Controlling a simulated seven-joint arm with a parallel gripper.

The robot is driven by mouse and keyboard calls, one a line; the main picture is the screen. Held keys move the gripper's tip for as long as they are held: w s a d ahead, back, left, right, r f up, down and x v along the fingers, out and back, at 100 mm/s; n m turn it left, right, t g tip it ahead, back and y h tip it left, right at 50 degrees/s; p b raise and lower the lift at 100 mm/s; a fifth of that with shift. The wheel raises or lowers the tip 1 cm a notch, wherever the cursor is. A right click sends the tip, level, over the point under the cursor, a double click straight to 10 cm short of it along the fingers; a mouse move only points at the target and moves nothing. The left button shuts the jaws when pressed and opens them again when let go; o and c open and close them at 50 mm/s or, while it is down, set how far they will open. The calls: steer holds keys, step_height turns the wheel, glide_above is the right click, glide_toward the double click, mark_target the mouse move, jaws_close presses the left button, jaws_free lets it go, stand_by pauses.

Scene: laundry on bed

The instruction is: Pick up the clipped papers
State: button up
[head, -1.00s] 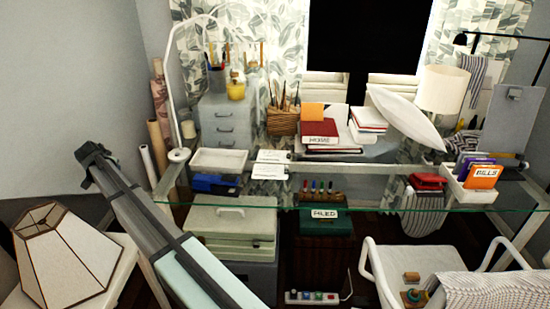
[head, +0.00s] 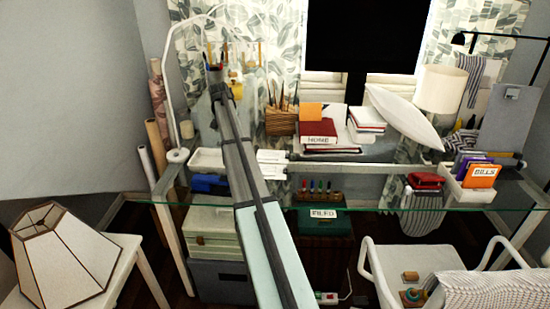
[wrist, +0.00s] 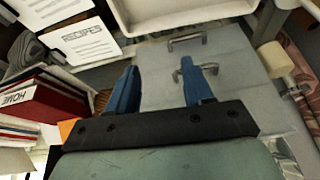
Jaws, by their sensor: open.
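Two white sheets lie side by side on the glass desk in the head view, one farther back (head: 271,156) and one nearer (head: 272,171); my arm covers their left ends. In the wrist view, one sheet marked RECIPES (wrist: 88,42) lies at upper left, and the other sheet (wrist: 45,12) is cut by the top edge. I cannot make out a clip for certain. My gripper (wrist: 160,88) is open and empty, its two blue fingers apart in front of the grey drawer unit. The sheets lie to the left of the fingers, not between them.
A white tray (head: 206,167) stands left of the sheets. The grey drawer unit (wrist: 205,95) is beyond my fingers. Books marked HOME (head: 319,139), a pencil basket (head: 281,123) and a letter holder with BILLS (head: 482,176) stand on the desk. A lampshade (head: 62,255) is at lower left.

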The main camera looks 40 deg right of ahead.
steer(key=s+d+g+y, duration=0.2)
steer(key=s+d, duration=1.4)
steer(key=d, duration=0.3)
glide_above(288, 155)
steer(key=s+a, duration=0.1)
steer(key=a, duration=0.1)
steer(key=f, duration=0.8)
steer(key=shift+s+d+f, duration=0.15)
steer(key=shift+d+f, duration=0.1)
steer(key=shift+f, duration=0.1)
steer(key=shift+w+d+f, duration=0.15)
steer(key=shift+f, duration=0.7)
steer(key=shift+w+d+f, duration=0.1)
steer(key=shift+w+f, duration=0.05)
steer(key=shift+f, duration=0.7)
steer(key=shift+w+d+f, duration=0.15)
steer(key=shift+f, duration=0.7)
jaws_close()
